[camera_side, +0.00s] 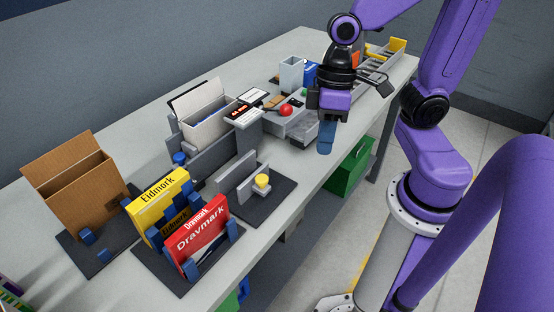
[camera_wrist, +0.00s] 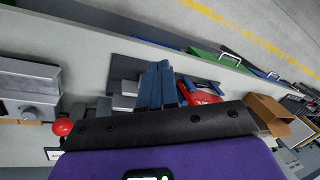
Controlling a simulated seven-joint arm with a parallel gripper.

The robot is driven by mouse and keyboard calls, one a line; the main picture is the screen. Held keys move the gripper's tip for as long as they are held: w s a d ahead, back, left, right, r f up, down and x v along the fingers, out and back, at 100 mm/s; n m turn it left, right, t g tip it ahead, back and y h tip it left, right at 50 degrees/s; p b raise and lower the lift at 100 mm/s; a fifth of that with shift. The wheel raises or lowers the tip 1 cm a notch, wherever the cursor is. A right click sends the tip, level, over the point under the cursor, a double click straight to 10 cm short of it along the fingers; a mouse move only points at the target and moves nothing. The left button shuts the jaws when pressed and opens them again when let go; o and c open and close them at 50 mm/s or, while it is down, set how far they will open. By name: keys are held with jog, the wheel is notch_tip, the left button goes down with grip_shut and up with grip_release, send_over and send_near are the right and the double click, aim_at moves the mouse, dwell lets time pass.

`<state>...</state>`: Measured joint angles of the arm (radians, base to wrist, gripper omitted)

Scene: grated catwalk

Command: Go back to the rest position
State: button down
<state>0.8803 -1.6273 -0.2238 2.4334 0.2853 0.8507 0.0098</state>
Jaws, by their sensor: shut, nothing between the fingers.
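My gripper (camera_side: 325,150) hangs over the front part of the grey workbench (camera_side: 320,62), fingers pointing down and shut with nothing between them. In the wrist view its blue fingers (camera_wrist: 160,86) show close together at the centre. It is to the right of the small fixture with a yellow knob (camera_side: 262,181) and in front of the grey machine with a red ball knob (camera_side: 285,110). The red knob also shows in the wrist view (camera_wrist: 62,127). My gripper appears apart from these things.
An open cardboard box (camera_side: 70,180), a yellow box (camera_side: 159,205) and a red box (camera_side: 203,232) stand at the left. A white bin (camera_side: 203,112) stands mid-bench. A long tray (camera_side: 385,62) lies at the far end. A green crate (camera_side: 350,165) is below the bench.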

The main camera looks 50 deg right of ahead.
jog(key=shift+s+d+f+n+t+h, duration=0.15)
jog(key=shift+s+d+n+h, duration=0.2)
jog(key=shift+s+n, duration=0.6)
jog(key=shift+s+d+f+n+t+h, duration=0.1)
jog(key=shift+s+d+n+t+h, duration=0.15)
jog(key=shift+s+n, duration=0.65)
jog(key=shift+s+d+f+n+t+h, duration=0.1)
jog(key=shift+s+d+n+h, duration=0.4)
jog(key=shift+n, duration=0.75)
